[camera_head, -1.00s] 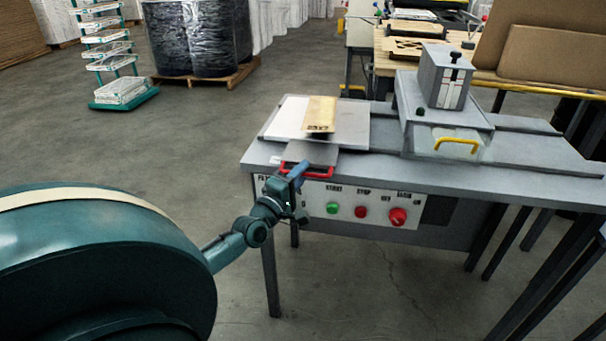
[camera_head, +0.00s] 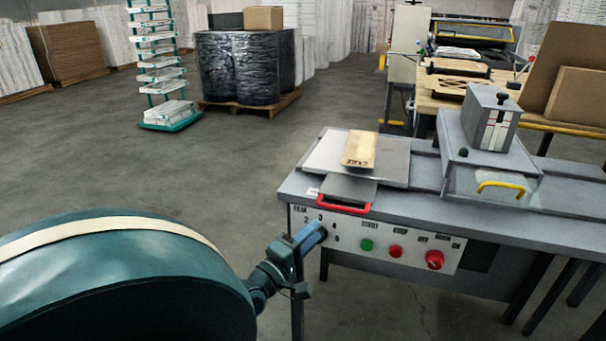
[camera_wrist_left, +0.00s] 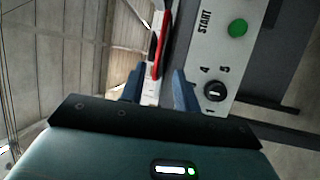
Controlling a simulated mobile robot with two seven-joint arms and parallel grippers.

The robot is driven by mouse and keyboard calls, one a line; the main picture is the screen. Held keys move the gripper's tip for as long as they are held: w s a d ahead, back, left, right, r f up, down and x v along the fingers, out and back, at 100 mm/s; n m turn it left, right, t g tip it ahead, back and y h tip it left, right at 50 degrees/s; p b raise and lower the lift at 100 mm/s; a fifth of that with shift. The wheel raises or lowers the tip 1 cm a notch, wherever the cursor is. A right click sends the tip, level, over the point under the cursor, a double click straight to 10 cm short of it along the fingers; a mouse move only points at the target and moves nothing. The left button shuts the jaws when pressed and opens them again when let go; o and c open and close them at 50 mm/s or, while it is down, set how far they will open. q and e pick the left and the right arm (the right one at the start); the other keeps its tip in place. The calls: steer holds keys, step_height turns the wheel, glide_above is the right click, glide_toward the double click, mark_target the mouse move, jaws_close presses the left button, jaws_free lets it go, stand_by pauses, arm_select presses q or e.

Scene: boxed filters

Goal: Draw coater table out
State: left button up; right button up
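The coater table is a flat grey plate (camera_head: 395,163) lying on the bench, with a narrower tongue (camera_head: 348,187) and a red handle (camera_head: 343,208) at its near edge. A flat tan packet (camera_head: 361,149) lies on it. My left gripper (camera_head: 316,234) is below and to the near side of the red handle, apart from it in the head view. In the left wrist view the gripper (camera_wrist_left: 158,88) has its blue fingers spread, with the red handle (camera_wrist_left: 160,42) showing beyond the gap between them. Nothing is gripped. My right gripper is in neither view.
The bench front panel has a knob (camera_wrist_left: 214,91), a green button (camera_head: 366,245) and red controls close to my left gripper. A grey coater head (camera_head: 490,118) with a yellow handle stands to the right. Clear floor lies left of the bench.

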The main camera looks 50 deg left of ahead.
arm_select(q)
steer(key=shift+v, duration=1.4)
